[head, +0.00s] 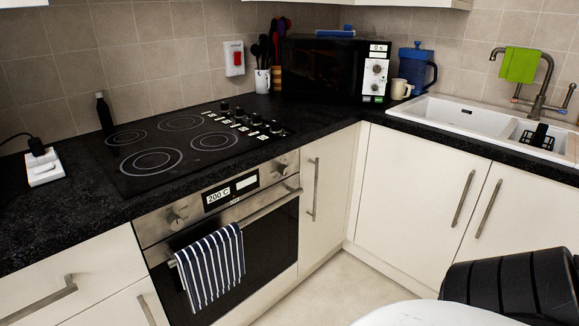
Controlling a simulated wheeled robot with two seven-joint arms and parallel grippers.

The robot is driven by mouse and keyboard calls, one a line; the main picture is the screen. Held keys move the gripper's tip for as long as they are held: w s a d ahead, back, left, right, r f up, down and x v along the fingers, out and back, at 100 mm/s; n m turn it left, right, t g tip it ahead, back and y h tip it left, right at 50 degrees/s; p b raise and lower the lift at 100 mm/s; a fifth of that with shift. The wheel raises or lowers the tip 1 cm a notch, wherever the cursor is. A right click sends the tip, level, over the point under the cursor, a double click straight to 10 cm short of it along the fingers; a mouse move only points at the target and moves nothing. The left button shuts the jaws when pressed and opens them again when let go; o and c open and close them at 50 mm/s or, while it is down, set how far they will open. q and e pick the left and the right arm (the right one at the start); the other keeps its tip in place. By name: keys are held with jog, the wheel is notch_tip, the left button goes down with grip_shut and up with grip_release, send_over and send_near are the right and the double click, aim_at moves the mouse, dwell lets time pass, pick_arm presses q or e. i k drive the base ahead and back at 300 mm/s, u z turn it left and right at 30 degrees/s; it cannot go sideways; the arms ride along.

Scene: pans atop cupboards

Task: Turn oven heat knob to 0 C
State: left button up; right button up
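The built-in oven (270,228) sits under the black counter, with a steel control panel along its top. A left knob (176,219) and a right knob (281,168) stick out at the two ends of the panel. I cannot tell from their markings which one sets the heat. The display (218,195) between them reads "200 C". The oven door is shut, and its bar handle (262,212) runs below the knobs. Neither of my grippers is in view, and nothing touches the knobs.
A striped towel (211,266) hangs over the oven handle, below and right of the left knob. The black hob (160,190) lies above the oven. A dark ribbed shape (520,287) and a white rounded surface (430,314) fill the lower right. The floor (345,288) before the cupboards looks clear.

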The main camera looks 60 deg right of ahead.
aim_at(285, 170)
jog(key=z, duration=2.25)
jog(key=k, duration=0.65)
jog(key=z, duration=0.4)
jog(key=i, duration=1)
jog(key=u, duration=1.25)
jog(key=i, duration=0.45)
jog(key=u, duration=0.4)
